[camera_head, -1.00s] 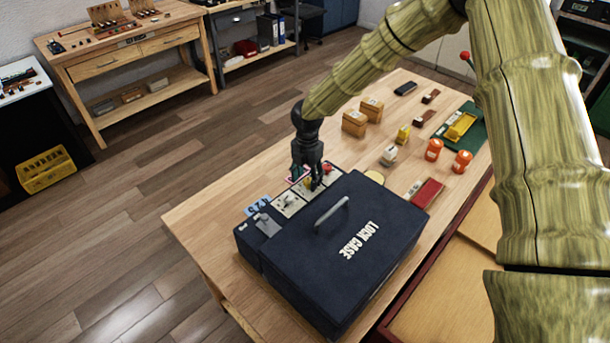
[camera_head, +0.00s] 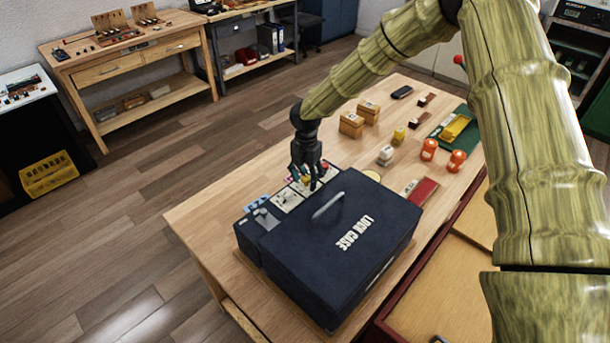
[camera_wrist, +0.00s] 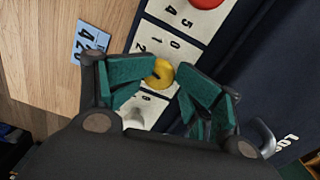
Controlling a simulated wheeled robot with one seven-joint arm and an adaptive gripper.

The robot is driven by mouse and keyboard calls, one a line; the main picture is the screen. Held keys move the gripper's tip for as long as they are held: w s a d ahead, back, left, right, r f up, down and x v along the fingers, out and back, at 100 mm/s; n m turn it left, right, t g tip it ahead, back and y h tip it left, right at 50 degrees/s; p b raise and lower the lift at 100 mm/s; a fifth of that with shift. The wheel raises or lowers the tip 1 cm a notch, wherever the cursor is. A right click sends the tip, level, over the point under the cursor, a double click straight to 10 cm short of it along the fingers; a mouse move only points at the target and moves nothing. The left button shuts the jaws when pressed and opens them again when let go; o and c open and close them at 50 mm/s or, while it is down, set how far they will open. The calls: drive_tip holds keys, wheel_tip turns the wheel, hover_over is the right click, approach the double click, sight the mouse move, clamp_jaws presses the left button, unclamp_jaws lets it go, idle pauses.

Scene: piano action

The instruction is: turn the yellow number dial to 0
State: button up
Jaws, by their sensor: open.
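The yellow number dial (camera_wrist: 160,74) shows in the wrist view on a white panel (camera_wrist: 178,45) with black numbers, beside the dark lock case. My gripper (camera_wrist: 160,88) is open, its green-padded fingers on either side of the dial. A gap shows between the dial and the fingers; whether either one touches it I cannot tell. In the head view my gripper (camera_head: 307,180) points down over the panel strip at the back edge of the lock case (camera_head: 350,235), and it mostly hides the yellow dial. The dial's exact setting is too small to read.
A red dial (camera_wrist: 207,2) is farther along the same strip, and a whitish knob (camera_wrist: 133,118) is on the near side. A blue number card (camera_wrist: 90,42) lies on the wooden table. The case handle (camera_head: 328,205) stands up close to my gripper.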

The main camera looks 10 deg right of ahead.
sight(306, 178)
drive_tip(key=shift+w+d+f, duration=0.1)
drive_tip(key=shift+w+d, duration=0.15)
drive_tip(key=shift+s+a+r, duration=0.2)
drive_tip(key=shift+s+r, duration=0.05)
drive_tip(key=shift+r, duration=0.05)
drive_tip(key=shift+w+d+r, duration=0.1)
drive_tip(key=shift+w+r, duration=0.1)
drive_tip(key=shift+r, duration=0.4)
wheel_tip(306, 178, up, 11)
drive_tip(key=shift+s, duration=0.2)
drive_tip(key=shift+f, duration=0.1)
